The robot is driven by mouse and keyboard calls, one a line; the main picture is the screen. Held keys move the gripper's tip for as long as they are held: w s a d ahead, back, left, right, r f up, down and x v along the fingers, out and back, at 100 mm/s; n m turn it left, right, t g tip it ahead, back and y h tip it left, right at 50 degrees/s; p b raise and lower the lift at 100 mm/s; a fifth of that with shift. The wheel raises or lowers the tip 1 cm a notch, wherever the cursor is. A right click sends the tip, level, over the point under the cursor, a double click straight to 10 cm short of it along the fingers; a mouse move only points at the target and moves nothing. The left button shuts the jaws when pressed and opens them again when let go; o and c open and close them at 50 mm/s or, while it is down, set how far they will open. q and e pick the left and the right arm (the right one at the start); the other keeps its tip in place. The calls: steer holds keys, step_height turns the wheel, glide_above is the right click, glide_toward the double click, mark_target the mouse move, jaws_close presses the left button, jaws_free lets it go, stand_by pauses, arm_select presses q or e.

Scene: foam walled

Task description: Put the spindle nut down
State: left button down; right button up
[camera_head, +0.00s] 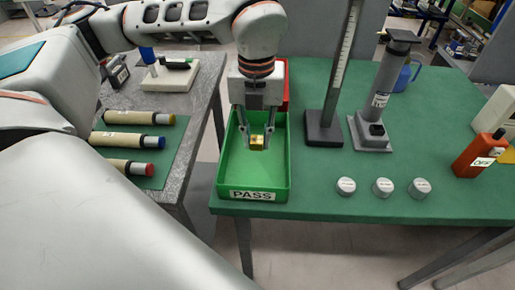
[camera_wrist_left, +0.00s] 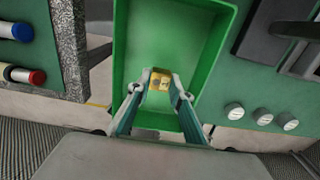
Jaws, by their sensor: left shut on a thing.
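The spindle nut (camera_head: 257,142) is a small yellow, brass-like block. My left gripper (camera_head: 257,140) is shut on it and holds it over the inside of the green tray marked PASS (camera_head: 227,180). In the left wrist view the nut (camera_wrist_left: 160,80) sits between the two fingertips (camera_wrist_left: 160,84), with the tray floor (camera_wrist_left: 165,35) behind it. I cannot tell whether the nut touches the tray floor. My right gripper is not in view.
A red tray (camera_head: 284,85) is behind the green one. To the right on the green table are a height gauge (camera_head: 324,128), a grey stand (camera_head: 372,132), several white-topped round pieces (camera_head: 383,187) and an orange bottle (camera_head: 478,155). Coloured-ended cylinders (camera_head: 125,142) lie on the left table.

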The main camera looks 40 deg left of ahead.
mark_target(257, 149)
arm_select(q)
step_height(257, 149, down, 4)
steer(key=shift+f, duration=0.1)
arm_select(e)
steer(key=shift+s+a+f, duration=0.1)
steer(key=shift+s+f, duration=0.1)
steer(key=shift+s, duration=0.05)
arm_select(q)
steer(key=shift+f+b, duration=0.2)
steer(key=shift+b, duration=0.15)
steer(key=c, duration=1.8)
jaws_free()
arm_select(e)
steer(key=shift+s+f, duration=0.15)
arm_select(q)
steer(key=shift+r, duration=0.1)
